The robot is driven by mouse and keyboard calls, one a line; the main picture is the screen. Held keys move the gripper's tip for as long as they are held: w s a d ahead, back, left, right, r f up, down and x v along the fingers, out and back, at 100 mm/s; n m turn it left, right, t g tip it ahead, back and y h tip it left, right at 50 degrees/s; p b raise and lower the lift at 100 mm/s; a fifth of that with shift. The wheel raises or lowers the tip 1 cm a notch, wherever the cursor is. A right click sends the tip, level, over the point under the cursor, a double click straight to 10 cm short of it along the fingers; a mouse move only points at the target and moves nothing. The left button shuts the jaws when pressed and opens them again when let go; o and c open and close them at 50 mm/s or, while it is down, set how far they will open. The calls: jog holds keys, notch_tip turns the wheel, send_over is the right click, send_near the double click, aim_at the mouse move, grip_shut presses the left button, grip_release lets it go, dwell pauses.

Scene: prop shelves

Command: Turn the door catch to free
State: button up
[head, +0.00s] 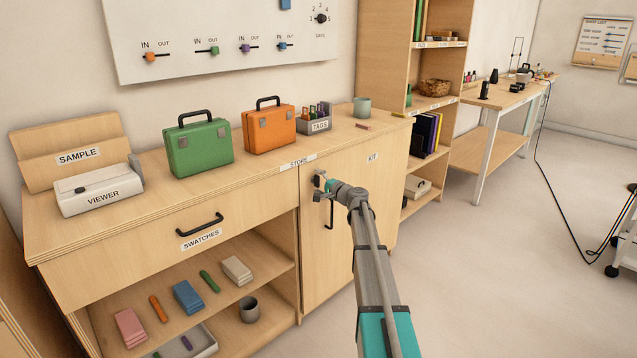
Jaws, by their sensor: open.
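The wooden cabinet door labelled KIT (317,262) is closed at the right end of the cabinet. It has a black vertical bar handle (331,214). My gripper (318,188) is open at the upper part of this door, above and left of the handle. Its small dark fingers sit close to the door face, one above the other. The door catch is hidden or too small to tell apart from the fingers, so its position cannot be read. I cannot tell whether the fingers touch anything.
On the cabinet top stand a green case (199,148), an orange case (269,128), a TAGS box (316,122), a cup (362,107) and a VIEWER box (97,190). Left of the door are the SWATCHES drawer (190,235) and an open shelf.

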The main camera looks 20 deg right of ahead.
jog(key=v, duration=1.2)
dwell(0.5)
jog(key=s+a+f+n+g, duration=0.3)
jog(key=a+f, duration=0.1)
jog(key=a, duration=0.4)
jog(key=s+a+f+n+g+y, duration=0.1)
jog(key=s+a+f+n+g, duration=0.25)
jog(key=a, duration=0.45)
jog(key=s+a+f+n+g, duration=0.2)
jog(key=s+a+f+g, duration=0.15)
jog(key=a, duration=0.45)
jog(key=s+a+f+n+g+h, duration=0.3)
jog(key=s+a+f, duration=0.1)
jog(key=s, duration=0.5)
jog(key=s+a+f+n+g+h, duration=0.2)
jog(key=s+a+f+g+h, duration=0.1)
jog(key=s, duration=0.6)
notch_tip(320, 180, up, 34)
jog(key=s+g+h+p, duration=0.1)
jog(key=s+p, duration=0.2)
jog(key=p, duration=3.1)
jog(key=shift+n+p, duration=0.3)
jog(key=shift+n, duration=0.05)
